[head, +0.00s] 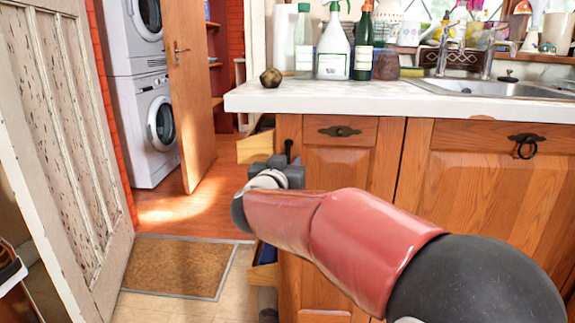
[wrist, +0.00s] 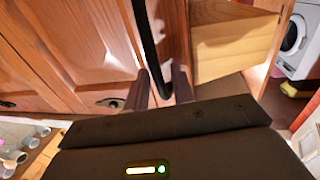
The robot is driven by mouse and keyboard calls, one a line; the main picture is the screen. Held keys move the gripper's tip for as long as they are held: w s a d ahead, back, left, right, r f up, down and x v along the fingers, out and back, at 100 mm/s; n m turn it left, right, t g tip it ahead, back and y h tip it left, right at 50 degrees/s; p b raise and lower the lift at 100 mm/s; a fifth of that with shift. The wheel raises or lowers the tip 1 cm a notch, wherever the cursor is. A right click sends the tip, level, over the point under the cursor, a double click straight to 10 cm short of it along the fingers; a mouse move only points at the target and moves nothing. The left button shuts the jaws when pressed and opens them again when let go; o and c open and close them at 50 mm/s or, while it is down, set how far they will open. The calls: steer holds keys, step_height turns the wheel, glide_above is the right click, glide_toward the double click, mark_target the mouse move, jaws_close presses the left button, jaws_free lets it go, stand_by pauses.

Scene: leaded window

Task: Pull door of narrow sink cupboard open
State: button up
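The narrow sink cupboard (head: 335,168) stands under the left end of the counter. Its wooden panelled door (wrist: 88,42) looks closed; my arm hides much of it in the head view. A dark upright bar handle (head: 289,150) shows at the door's left edge, and it runs as a black curved strip in the wrist view (wrist: 148,45). My gripper (head: 284,172) is at this edge. In the wrist view its two fingers (wrist: 162,88) are apart, with the handle's end between them. I cannot tell whether they touch it.
An oval dark pull (head: 340,132) sits above the door. Open wooden drawers stick out left of the cupboard (head: 257,147). A wider cupboard with a ring handle (head: 525,146) is to the right. The counter (head: 300,97) overhangs above. Floor with a mat (head: 180,266) is free at left.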

jaws_close()
